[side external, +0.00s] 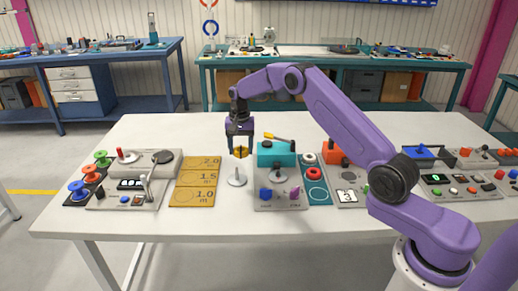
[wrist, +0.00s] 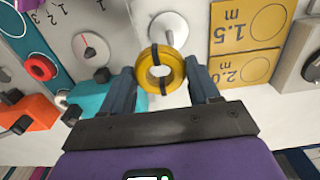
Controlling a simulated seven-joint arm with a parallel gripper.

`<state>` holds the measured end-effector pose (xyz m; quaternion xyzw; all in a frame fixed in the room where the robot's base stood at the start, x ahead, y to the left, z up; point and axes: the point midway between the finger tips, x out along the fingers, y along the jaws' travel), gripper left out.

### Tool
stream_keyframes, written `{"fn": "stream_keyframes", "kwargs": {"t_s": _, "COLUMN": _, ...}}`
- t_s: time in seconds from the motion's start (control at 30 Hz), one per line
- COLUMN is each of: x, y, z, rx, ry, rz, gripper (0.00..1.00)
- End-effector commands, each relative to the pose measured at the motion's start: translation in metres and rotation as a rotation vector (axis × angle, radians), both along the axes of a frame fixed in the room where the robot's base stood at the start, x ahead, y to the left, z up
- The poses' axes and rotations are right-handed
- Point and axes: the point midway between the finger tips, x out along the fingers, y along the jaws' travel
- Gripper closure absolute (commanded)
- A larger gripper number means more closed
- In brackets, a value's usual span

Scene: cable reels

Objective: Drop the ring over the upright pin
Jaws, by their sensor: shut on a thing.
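A yellow ring with black bands (wrist: 177,66) is held between the two fingers of my gripper (wrist: 160,73). In the side external view the ring (side external: 241,153) shows small between the fingertips of my gripper (side external: 239,150), above the table. The upright pin stands on a round pale base (side external: 237,181) just below the ring. The ring looks above the pin, but I cannot tell whether the pin's tip is inside the hole. In the wrist view the base (wrist: 168,27) lies just beyond the ring, partly hidden by it.
Yellow boards marked 2.0, 1.5 and 1.0 m (side external: 195,180) lie left of the pin. A teal box with a yellow-handled tool (side external: 277,152) and a grey panel (side external: 280,203) stand close on the right. Coloured reels (side external: 80,188) sit at the table's left.

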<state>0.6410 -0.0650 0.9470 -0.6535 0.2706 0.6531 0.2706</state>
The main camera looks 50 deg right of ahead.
Motion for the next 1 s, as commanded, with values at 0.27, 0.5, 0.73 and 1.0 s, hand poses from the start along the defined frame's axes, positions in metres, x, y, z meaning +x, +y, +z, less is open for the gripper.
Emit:
{"fn": "stream_keyframes", "kwargs": {"t_s": 0.27, "x": 0.01, "y": 0.016, "z": -0.001, "rx": 0.0, "ry": 0.001, "rz": -0.001, "gripper": 0.75}}
{"fn": "stream_keyframes", "kwargs": {"t_s": 0.5, "x": 0.009, "y": 0.016, "z": -0.023, "rx": 0.0, "ry": 0.003, "rz": -0.001, "gripper": 0.75}}
{"fn": "stream_keyframes", "kwargs": {"t_s": 0.73, "x": 0.01, "y": 0.016, "z": -0.042, "rx": 0.0, "ry": 0.0, "rz": -0.001, "gripper": 0.75}}
{"fn": "stream_keyframes", "kwargs": {"t_s": 1.0, "x": 0.01, "y": 0.015, "z": -0.043, "rx": 0.0, "ry": 0.0, "rz": -0.001, "gripper": 0.75}}
